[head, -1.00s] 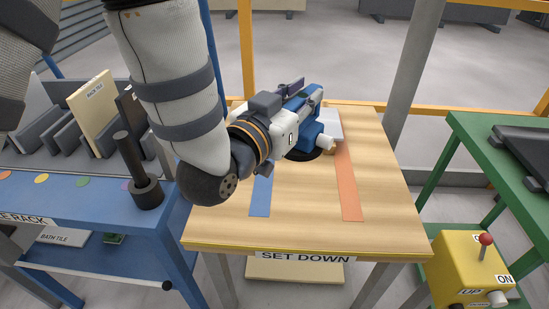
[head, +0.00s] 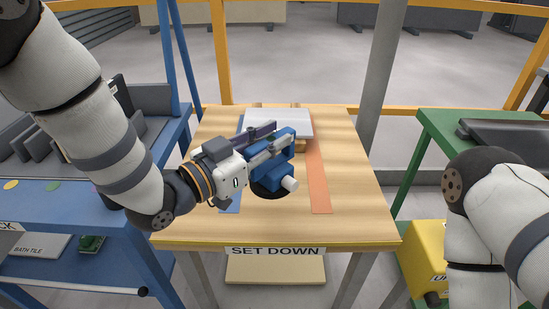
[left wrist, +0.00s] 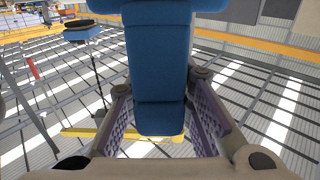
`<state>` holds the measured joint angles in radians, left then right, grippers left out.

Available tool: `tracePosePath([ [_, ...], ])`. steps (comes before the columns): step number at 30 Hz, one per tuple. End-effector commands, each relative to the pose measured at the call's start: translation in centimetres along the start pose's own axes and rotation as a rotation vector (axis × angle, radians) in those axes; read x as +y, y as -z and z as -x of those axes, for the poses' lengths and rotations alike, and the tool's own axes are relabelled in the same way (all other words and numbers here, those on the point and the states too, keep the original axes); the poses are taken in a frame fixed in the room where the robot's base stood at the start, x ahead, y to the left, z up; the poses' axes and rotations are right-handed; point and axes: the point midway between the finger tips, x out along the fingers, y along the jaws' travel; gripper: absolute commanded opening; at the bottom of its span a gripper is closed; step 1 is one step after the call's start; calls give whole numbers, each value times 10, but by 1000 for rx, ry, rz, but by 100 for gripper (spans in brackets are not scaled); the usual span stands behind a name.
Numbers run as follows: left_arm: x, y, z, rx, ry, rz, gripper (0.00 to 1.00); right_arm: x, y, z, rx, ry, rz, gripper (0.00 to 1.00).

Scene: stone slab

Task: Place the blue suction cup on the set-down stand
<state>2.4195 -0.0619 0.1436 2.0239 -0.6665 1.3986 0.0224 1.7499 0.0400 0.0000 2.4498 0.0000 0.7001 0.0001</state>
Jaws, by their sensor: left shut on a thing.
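The blue suction cup (head: 272,177) has a blue body, a dark round pad facing down and a white knob. My left gripper (head: 270,150) is shut on its blue handle and holds it over the set-down stand (head: 350,215), a wooden-topped table marked SET DOWN. I cannot tell whether the pad touches the top. In the left wrist view the blue handle (left wrist: 158,60) lies between the two purple-padded fingers. My right arm shows at the lower right of the head view, but its gripper is out of view.
A pale slab (head: 305,122) lies on the back of the stand, between a blue strip (head: 230,198) and an orange strip (head: 319,185). A blue rack (head: 60,205) stands at left. A green table (head: 440,125) and yellow control box (head: 425,248) stand at right.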

Motion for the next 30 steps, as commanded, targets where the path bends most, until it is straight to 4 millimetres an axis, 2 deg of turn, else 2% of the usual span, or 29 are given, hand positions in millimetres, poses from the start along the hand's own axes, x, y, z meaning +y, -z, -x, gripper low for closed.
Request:
tracePosePath([
  [1, -4, -18, -8, -6, -1, 8, 0, 0, -5, -9, -25, -1, 0, 45],
  [8, -12, -35, -25, 0, 0, 2, 0, 1, -10, -16, -46, -2, 1, 45],
  [13, -13, -67, -27, -1, 0, 4, 0, 1, -15, -25, -69, -3, 1, 45],
  [23, -13, -68, -27, 3, 1, -1, 0, 1, -14, -24, -69, -4, 2, 45],
  [24, -13, -69, -27, 1, 1, -1, 23, 1, -15, -25, -69, -4, 2, 45],
  [26, -13, -69, -27, 1, 1, -1, 37, 1, -14, -24, -69, -4, 2, 45],
  [27, -13, -69, -27, 1, 1, -1, 41, 1, -14, -24, -68, -4, 2, 45],
  [30, -13, -68, -27, 2, 1, -1, 41, 1, -14, -24, -68, -4, 2, 45],
])
